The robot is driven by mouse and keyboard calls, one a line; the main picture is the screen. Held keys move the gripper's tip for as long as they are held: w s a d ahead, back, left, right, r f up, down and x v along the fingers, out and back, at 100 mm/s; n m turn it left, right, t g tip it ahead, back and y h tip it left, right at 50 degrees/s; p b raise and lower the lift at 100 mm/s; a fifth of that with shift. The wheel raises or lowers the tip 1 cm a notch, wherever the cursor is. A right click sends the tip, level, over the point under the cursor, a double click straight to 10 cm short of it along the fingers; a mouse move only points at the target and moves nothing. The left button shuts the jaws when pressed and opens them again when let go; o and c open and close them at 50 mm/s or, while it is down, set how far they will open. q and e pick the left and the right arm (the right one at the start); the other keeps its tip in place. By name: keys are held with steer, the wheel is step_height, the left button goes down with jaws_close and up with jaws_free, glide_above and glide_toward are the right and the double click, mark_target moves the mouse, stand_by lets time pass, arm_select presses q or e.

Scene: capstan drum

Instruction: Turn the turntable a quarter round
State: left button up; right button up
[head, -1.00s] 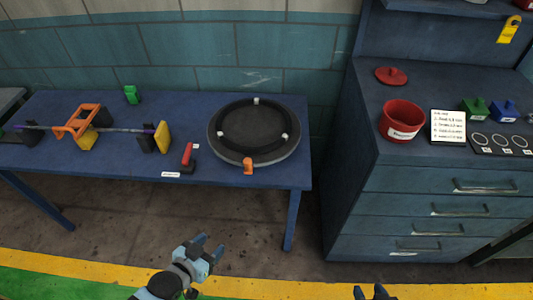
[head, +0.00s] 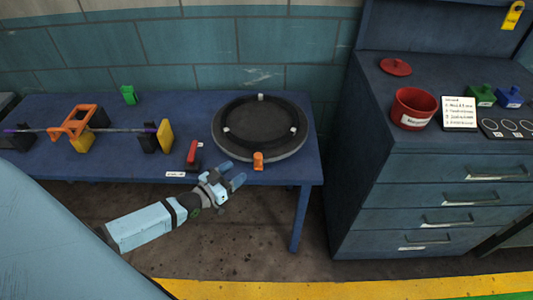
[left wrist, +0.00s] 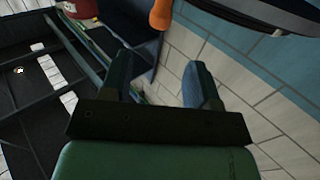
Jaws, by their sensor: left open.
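The turntable (head: 262,143) is a dark round disc with a grey rim, lying at the right end of the blue bench. Several small white pegs stand on its dark ring. An orange handle (head: 258,161) sticks up at its front edge. My left gripper (head: 232,174) is open and empty, just in front of the bench edge, left of and nearer than the handle, apart from it. In the left wrist view the open fingers (left wrist: 160,80) have nothing between them; the orange handle (left wrist: 161,14) and the turntable rim (left wrist: 262,14) show beyond them. My right gripper is out of view.
A red lever (head: 193,152) stands on the bench (head: 110,108) left of the turntable. An orange bracket and rod on yellow-and-black stands (head: 165,135) are further left, with a green block (head: 129,95) behind. A blue drawer cabinet (head: 430,185) stands to the right.

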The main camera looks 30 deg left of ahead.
mark_target(262, 162)
arm_select(q)
steer(key=x, duration=1.2)
steer(key=shift+w+d, duration=0.1)
steer(key=shift+p, duration=0.3)
jaws_close()
